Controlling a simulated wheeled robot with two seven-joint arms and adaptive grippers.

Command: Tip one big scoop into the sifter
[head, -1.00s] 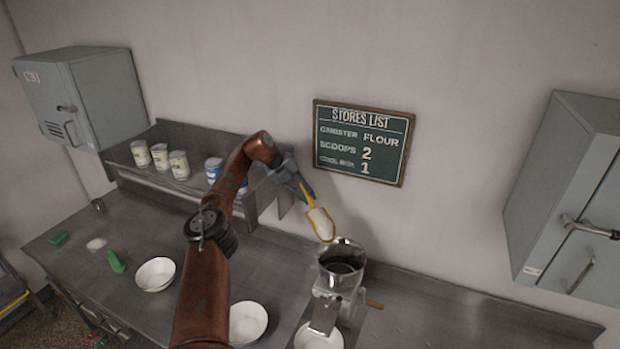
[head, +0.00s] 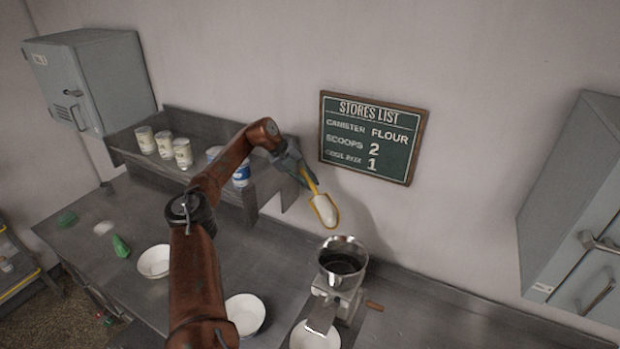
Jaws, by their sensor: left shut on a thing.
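My left gripper (head: 303,173) is shut on the handle of a yellow scoop (head: 312,187). White powder (head: 325,209) fills the scoop's bowl. The scoop points down and to the right, and in the picture its tip is just above the sifter. The sifter (head: 342,258) is a metal hopper with a round open mouth and a dark inside, on a stand on the counter. A white bowl (head: 315,338) sits under its chute. My right gripper is not in view.
Two more white bowls (head: 154,262) (head: 245,314) stand on the steel counter (head: 120,300). Several cans (head: 164,154) stand on a raised shelf. A stores list board (head: 372,137) hangs behind the scoop. Grey cabinets (head: 95,85) (head: 575,200) flank the wall.

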